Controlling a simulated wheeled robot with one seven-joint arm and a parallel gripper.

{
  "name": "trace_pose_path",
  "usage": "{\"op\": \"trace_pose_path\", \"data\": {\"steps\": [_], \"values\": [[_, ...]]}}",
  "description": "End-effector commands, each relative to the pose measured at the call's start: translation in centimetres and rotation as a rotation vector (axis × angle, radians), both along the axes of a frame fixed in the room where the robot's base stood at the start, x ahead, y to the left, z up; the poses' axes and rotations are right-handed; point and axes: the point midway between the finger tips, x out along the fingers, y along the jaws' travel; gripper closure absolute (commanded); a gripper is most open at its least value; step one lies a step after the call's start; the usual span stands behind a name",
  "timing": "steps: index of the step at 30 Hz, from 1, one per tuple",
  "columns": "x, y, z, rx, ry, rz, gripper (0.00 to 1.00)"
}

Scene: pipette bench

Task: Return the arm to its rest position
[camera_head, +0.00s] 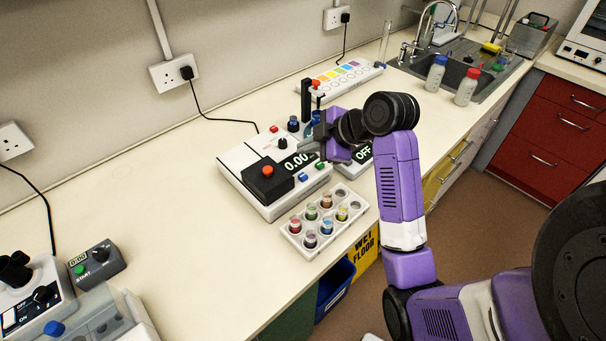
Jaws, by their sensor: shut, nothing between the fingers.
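My purple arm (400,185) reaches up from the lower right and bends left over the bench (165,225). My gripper (318,144) is dark and small in the view, at the end of a purple wrist section. It is shut, with nothing seen in it. It hangs above the right side of a white bench device (240,158) with a display reading about 0.00. A second device (362,152) with an OFF display is partly hidden behind my wrist.
A white rack (290,235) of coloured vials stands at the bench's front edge, below my gripper. A box with coloured keys (345,80) and a dark upright stand (305,100) are behind. Bottles (467,88) stand by the sink (455,70). The bench's left middle is clear.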

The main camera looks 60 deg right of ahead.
Motion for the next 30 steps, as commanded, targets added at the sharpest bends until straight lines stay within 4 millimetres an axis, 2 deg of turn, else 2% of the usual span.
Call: {"op": "trace_pose_path", "data": {"steps": [13,16,19,22,26,30], "values": [[0.1,-0.1,0.2,0.018,-0.011,-0.025,1.00],[1.1,-1.5,1.5,0.042,-0.086,-0.122,1.00],[2.2,-3.8,4.2,0.052,-0.218,-0.256,1.00],[2.2,-5.3,5.7,0.088,-0.355,-0.396,1.00],[2.0,-4.5,5.8,0.163,-0.520,-0.533,1.00],[1.0,-1.5,4.6,0.262,-0.677,-0.634,1.00]]}}
